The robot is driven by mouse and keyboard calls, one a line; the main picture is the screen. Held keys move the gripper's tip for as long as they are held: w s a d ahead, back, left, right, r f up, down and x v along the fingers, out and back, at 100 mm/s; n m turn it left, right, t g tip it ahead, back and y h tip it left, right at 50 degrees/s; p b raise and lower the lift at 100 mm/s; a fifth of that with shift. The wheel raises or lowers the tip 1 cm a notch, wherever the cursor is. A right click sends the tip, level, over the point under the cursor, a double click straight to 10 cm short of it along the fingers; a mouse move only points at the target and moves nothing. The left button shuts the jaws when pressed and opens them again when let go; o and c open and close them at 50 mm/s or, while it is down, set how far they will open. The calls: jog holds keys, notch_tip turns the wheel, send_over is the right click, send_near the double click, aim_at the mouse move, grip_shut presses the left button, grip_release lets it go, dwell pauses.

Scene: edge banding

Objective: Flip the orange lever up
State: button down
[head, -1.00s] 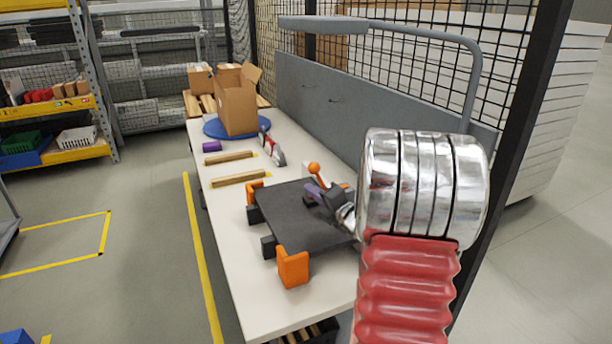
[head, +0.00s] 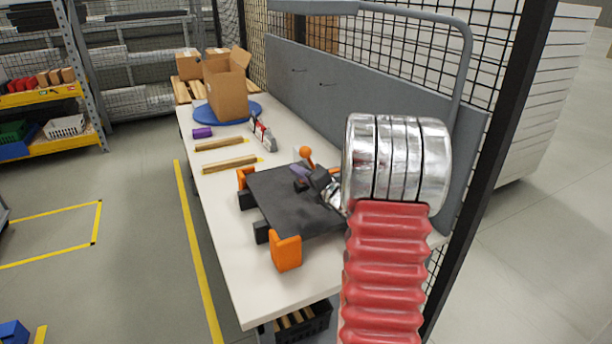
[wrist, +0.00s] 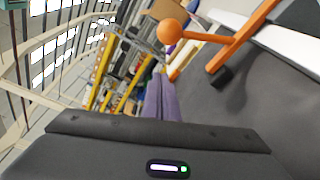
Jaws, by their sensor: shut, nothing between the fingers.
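The orange lever with its round knob (head: 305,151) stands at the far right edge of a dark board (head: 290,205) on the white bench. In the wrist view the knob (wrist: 171,31) sits on a short stem that joins an orange bar (wrist: 240,45). My gripper (head: 298,171) is over the board, just on the near side of the knob. Its purple fingers (wrist: 161,97) are shut and empty. In the wrist view the knob is beyond and slightly right of the fingertips; I cannot tell whether they touch. My gripper hides part of the lever's base in the head view.
Orange clamps (head: 286,250) stand at the board's left side. A grey panel (head: 360,105) borders the bench on the right. The near bench end is clear.

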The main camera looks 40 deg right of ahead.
jog(key=shift+w+d+r, duration=0.3)
jog(key=shift+w+d, duration=0.7)
jog(key=shift+w+d+r, duration=0.25)
jog(key=shift+w+d, duration=0.7)
jog(key=shift+d, duration=0.05)
jog(key=shift+w+a+r, duration=0.1)
